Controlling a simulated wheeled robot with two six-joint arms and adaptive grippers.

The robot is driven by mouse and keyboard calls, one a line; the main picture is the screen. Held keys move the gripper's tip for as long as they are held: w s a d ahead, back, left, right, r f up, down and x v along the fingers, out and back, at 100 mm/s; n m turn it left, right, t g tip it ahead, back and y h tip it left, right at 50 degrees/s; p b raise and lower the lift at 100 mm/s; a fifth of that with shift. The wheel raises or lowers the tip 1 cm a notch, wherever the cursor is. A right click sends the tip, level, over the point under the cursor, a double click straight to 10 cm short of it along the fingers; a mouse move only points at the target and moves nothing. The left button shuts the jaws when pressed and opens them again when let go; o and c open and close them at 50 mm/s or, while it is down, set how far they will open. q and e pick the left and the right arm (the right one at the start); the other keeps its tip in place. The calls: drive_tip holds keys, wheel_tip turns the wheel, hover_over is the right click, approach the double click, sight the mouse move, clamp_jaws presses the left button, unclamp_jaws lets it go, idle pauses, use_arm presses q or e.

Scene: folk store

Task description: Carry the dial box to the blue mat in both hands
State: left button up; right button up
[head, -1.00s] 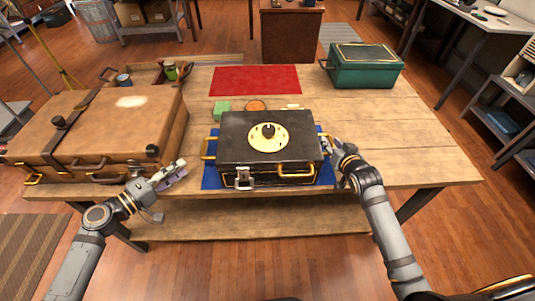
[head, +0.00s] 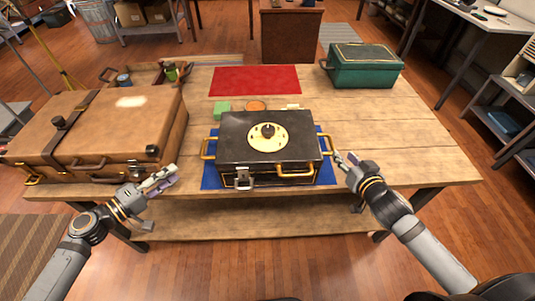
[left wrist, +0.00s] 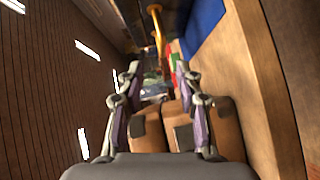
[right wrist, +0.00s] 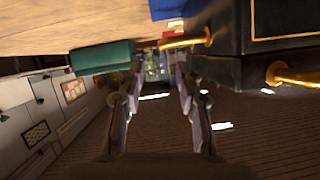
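The dial box (head: 240,150) is black with a round cream dial on its lid and brass handles. It sits flat on the blue mat (head: 211,178), whose edges show around it. My left gripper (head: 171,175) is empty and apart from the box, left of it at the table's front edge; its fingers stand apart in the left wrist view (left wrist: 150,75). My right gripper (head: 341,157) is empty and just right of the box's right handle (head: 327,144), not touching it. Its fingers stand apart in the right wrist view (right wrist: 155,70).
A brown suitcase (head: 105,125) fills the table's left side. A red mat (head: 255,80), a green block (head: 222,107) and a small orange-brown dish (head: 256,105) lie behind the box. A green case (head: 365,68) stands at the back right. The table's right side (head: 420,145) is clear.

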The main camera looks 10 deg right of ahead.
use_arm(q)
drive_tip(key=shift+w, duration=0.1)
use_arm(e)
drive_tip(key=shift+v, duration=0.85)
use_arm(q)
drive_tip(key=shift+f, duration=0.1)
use_arm(e)
drive_tip(key=shift+a, duration=0.1)
